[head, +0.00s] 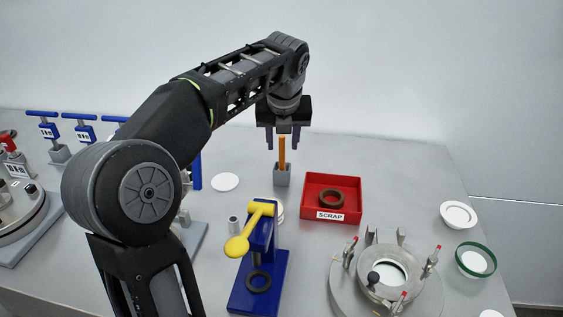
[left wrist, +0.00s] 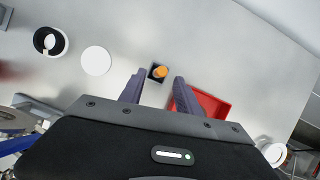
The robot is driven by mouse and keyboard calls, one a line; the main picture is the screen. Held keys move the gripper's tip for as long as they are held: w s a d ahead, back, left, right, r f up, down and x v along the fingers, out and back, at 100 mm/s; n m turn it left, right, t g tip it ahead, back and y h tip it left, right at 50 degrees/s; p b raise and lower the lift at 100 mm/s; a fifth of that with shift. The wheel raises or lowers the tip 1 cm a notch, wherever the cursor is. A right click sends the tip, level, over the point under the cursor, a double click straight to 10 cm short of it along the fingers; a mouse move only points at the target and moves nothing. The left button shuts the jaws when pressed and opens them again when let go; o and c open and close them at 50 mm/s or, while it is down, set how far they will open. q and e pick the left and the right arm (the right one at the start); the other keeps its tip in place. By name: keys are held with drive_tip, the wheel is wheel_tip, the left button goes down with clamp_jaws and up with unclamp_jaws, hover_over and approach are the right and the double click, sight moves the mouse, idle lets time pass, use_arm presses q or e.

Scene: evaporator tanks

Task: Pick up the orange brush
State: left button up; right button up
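The orange brush (head: 282,153) stands upright in a small grey holder (head: 282,177) on the table, left of the red scrap tray. In the left wrist view the brush's orange top (left wrist: 160,71) shows in its dark square holder, between the two fingers and beyond their tips. My left gripper (head: 283,146) points down above the holder, fingers apart on either side of the brush's upper part. No contact with the brush shows. It also shows open in the left wrist view (left wrist: 158,84). My right gripper is in neither view.
The red tray (head: 354,215) marked SCRAP holds a brown ring. A blue press (head: 240,294) with a yellow handle stands in front. A round metal fixture (head: 345,290) is at front right. White discs lie around, and blue-handled tools (head: 87,130) stand at left.

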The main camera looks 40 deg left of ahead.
sight(282, 148)
use_arm(q)
drive_tip(key=shift+f, duration=0.15)
drive_tip(key=x, duration=0.5)
drive_tip(key=shift+c, duration=0.4)
idle(0.4)
clamp_jaws()
idle(0.4)
